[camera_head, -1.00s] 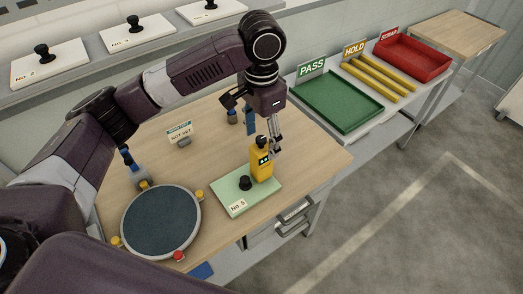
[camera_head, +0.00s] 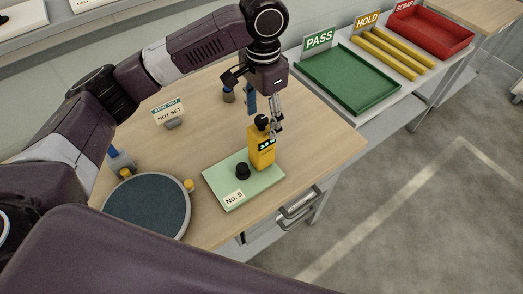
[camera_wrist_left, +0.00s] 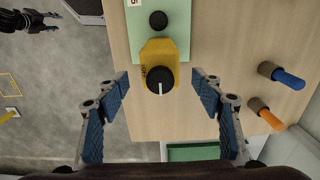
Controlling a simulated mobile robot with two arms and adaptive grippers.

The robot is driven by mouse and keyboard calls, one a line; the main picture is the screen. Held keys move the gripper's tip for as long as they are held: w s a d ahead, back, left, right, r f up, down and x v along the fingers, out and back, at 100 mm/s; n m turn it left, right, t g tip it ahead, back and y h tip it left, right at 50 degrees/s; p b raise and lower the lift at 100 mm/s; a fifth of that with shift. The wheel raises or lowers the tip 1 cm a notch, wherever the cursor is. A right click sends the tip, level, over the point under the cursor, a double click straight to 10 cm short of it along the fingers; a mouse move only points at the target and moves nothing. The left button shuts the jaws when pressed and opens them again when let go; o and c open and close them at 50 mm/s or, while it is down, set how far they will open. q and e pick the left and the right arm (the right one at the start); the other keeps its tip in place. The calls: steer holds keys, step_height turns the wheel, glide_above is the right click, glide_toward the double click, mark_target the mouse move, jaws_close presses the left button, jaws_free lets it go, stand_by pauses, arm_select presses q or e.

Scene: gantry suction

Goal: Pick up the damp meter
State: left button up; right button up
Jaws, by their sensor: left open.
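The damp meter (camera_head: 261,152) is a yellow block with a small dark display and a black knob on top. It stands upright at the back right of a pale green plate (camera_head: 222,196) labelled No. 5. My left gripper (camera_head: 275,130) points down at the meter's top, overlapping its right edge in the head view. In the left wrist view my left gripper (camera_wrist_left: 161,92) is open, its blue-padded fingers on either side of the meter (camera_wrist_left: 160,50) and its knob, with gaps on both sides. A dark jointed part at that view's upper left may be my right gripper (camera_wrist_left: 28,21); its jaws are unclear.
A black knob (camera_head: 242,171) sits on the plate beside the meter. A round dark pad (camera_head: 146,208) lies left. Green PASS (camera_head: 350,80) and red SCRAP (camera_head: 432,32) trays are on the right-hand bench.

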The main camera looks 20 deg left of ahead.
mark_target(261, 150)
arm_select(q)
steer(key=shift+f, duration=0.65)
steer(key=shift+s+f+p, duration=0.1)
steer(key=shift+f+p, duration=0.25)
steer(key=shift+f, duration=0.1)
step_height(261, 150, down, 5)
steer(key=shift+a+f+p, duration=0.15)
steer(key=shift+p, duration=0.9)
steer(key=shift+f, duration=0.3)
steer(key=shift+r, duration=0.1)
jaws_close()
arm_select(e)
steer(key=shift+w+r, duration=0.2)
steer(key=shift+r, duration=0.4)
steer(key=shift+w+r, duration=0.2)
steer(key=shift+r, duration=0.4)
